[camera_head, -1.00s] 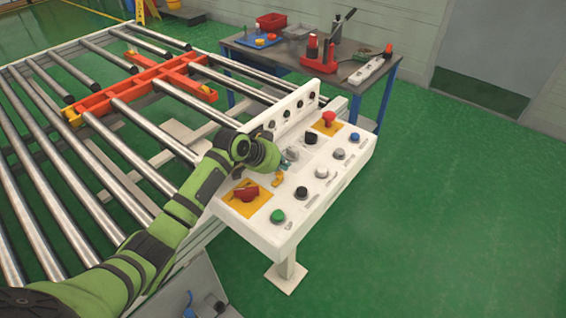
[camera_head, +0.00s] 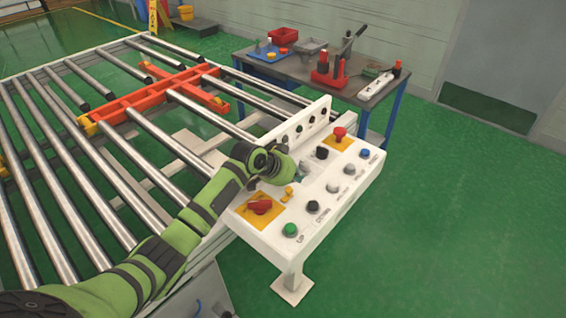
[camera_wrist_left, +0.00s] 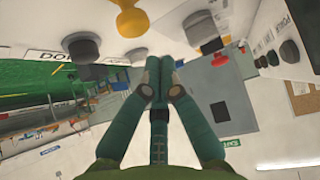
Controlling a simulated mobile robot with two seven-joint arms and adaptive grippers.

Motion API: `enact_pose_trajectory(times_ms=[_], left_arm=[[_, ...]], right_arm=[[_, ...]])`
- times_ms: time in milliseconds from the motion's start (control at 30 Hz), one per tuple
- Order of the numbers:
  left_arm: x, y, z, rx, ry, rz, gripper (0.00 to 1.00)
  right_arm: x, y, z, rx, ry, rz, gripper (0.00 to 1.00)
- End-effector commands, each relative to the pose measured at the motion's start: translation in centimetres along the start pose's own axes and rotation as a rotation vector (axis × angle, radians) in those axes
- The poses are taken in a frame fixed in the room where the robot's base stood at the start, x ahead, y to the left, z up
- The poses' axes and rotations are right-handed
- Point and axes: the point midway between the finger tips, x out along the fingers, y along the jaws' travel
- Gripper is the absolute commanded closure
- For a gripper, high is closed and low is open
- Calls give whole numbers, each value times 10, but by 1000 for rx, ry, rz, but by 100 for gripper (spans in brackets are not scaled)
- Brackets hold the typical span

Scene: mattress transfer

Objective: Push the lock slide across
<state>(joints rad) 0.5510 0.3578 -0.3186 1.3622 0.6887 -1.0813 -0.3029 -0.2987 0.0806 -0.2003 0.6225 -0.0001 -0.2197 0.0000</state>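The white control panel (camera_head: 335,205) slopes beside the roller table. My left gripper (camera_head: 303,175) is low over its near-left part, with the wrist hiding some of the surface. In the left wrist view the two teal fingers (camera_wrist_left: 154,62) meet at their tips, with nothing visible between them. A small yellow part (camera_head: 287,193) stands on the panel just in front of the gripper; a yellow knob also shows in the left wrist view (camera_wrist_left: 131,20). I cannot tell which part is the lock slide, or whether the fingers touch anything. My right gripper is out of view.
A red switch on a yellow plate (camera_head: 260,205), a green button (camera_head: 290,229) and a red mushroom button (camera_head: 339,133) sit on the panel, among several black and grey knobs. An orange frame (camera_head: 152,94) lies on the rollers. A tool table (camera_head: 300,72) stands behind. Green floor at right is clear.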

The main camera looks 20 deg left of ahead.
Motion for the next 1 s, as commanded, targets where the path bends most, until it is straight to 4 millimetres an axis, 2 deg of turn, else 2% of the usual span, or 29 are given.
enact_pose_trajectory(times_ms=[300,500,633,1000], left_arm=[[-62,-3,1,5,6,-6,100],[-90,-3,0,3,6,-5,100],[-97,-2,-1,2,5,-4,100],[-99,-2,-1,1,6,-3,100]], right_arm=[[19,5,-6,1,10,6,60],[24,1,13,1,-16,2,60],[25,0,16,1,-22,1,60],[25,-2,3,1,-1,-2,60]])
